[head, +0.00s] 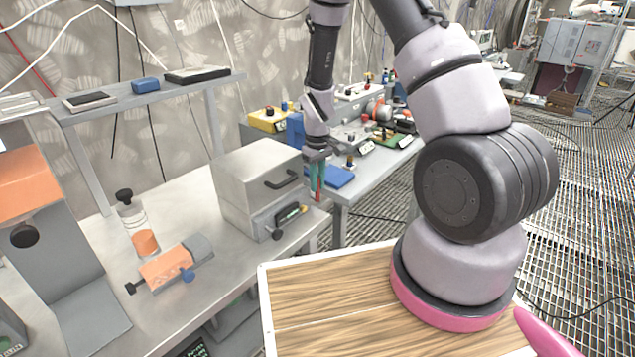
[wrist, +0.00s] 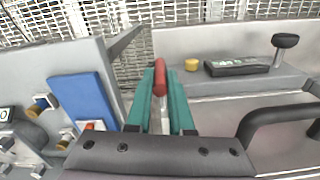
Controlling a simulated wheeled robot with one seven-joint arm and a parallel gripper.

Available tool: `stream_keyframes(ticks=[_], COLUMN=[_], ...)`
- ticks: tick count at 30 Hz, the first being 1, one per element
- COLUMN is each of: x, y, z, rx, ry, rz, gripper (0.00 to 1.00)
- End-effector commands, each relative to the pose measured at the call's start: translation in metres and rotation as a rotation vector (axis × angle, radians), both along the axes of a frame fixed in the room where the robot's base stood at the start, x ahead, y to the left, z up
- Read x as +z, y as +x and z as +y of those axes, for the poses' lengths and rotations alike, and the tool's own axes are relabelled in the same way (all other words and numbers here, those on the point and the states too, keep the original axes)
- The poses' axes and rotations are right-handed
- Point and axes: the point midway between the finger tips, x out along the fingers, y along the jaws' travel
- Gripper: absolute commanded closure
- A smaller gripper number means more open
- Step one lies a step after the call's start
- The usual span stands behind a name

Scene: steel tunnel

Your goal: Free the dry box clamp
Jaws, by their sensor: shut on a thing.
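The dry box (head: 250,175) is a pale metal box with a black handle (head: 281,178), on the left bench. In the wrist view the handle (wrist: 262,115) shows at the right. My gripper (head: 317,180) points down at the box's right side. In the wrist view its green fingers (wrist: 161,95) are shut on the red-tipped clamp lever (wrist: 160,72). The lever stands between the fingers, and its lower part is hidden by my gripper. I cannot tell whether the clamp is tight or loose.
A display panel (wrist: 238,66), a yellow button (wrist: 191,64) and a black knob (wrist: 286,41) sit close by on the box front. A second bench (head: 370,170) with a blue pad (head: 337,177) stands beyond. An orange device (head: 167,268) lies on the left bench.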

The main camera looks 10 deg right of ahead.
Motion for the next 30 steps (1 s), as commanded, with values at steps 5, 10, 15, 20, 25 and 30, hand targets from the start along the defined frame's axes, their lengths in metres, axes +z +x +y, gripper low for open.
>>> stream_keyframes(ticks=[5,10,15,20,25,30], x=[0.0,0.0,0.0,-0.001,-0.003,-0.007], y=[0.0,0.001,0.003,0.005,0.008,0.014], z=[0.0,-0.001,-0.003,-0.007,-0.012,-0.019], rx=[0.0,-0.002,-0.006,-0.008,-0.009,-0.009], ry=[0.001,0.014,0.059,0.132,0.238,0.365], rz=[0.0,0.01,0.041,0.093,0.168,0.26], gripper=[1.0,1.0,1.0,1.0,1.0,1.0])
